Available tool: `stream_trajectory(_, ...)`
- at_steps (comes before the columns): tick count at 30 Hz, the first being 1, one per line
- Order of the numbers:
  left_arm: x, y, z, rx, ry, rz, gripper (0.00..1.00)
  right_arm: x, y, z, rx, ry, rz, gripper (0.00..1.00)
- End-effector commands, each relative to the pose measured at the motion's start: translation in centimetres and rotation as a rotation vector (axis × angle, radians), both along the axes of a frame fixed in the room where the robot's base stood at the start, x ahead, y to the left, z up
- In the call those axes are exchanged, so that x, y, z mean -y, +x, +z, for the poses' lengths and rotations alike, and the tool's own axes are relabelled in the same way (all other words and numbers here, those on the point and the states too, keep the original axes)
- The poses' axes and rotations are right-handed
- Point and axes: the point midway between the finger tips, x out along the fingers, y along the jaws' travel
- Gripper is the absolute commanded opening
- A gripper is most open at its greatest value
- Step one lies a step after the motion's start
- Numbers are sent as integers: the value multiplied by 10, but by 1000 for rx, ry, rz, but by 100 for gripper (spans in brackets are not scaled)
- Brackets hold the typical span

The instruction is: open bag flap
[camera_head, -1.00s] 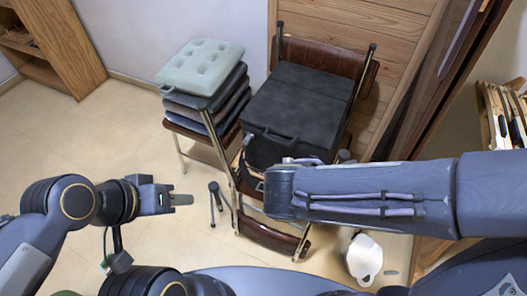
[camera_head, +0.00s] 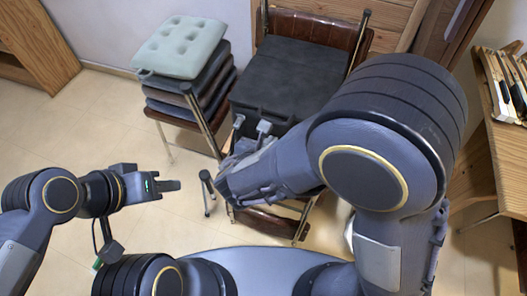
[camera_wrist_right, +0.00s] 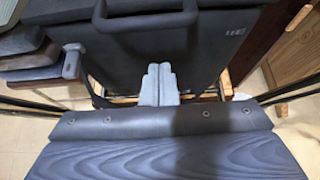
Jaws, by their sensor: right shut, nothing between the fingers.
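The black bag (camera_head: 292,72) lies on a brown chair in the head view, its dark top flat and its near side partly covered by my right arm. In the right wrist view, the bag's dark face (camera_wrist_right: 200,52) carries a handle (camera_wrist_right: 147,21) near the top edge. My right gripper (camera_wrist_right: 158,70) is shut and empty, its pale fingers in front of that face and below the handle. Whether they touch the bag cannot be told. My left gripper (camera_head: 178,185) is seen side-on, well away to the left of the bag; its finger gap is not visible.
A stool with stacked cushions, topped by a pale green cushion (camera_head: 181,47), stands close to the bag's left. A wooden shelf (camera_head: 490,140) is at the right. Chair legs stand below the bag. The floor at left (camera_head: 75,130) is clear.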

Motion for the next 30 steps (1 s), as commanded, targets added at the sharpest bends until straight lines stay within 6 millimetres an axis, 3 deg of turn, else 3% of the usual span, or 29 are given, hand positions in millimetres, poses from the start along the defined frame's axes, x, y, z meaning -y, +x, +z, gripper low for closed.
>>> stream_trajectory(1,0,0,8,0,0,0,37,-2,1,17,7,11,3,0)
stream_trajectory(6,0,0,13,1,0,0,37,-1,5,33,5,9,2,0)
stream_trajectory(21,0,0,15,1,0,0,37,0,6,38,1,7,2,0)
stream_trajectory(30,0,0,43,1,0,0,37,-12,6,56,-45,22,0,0)
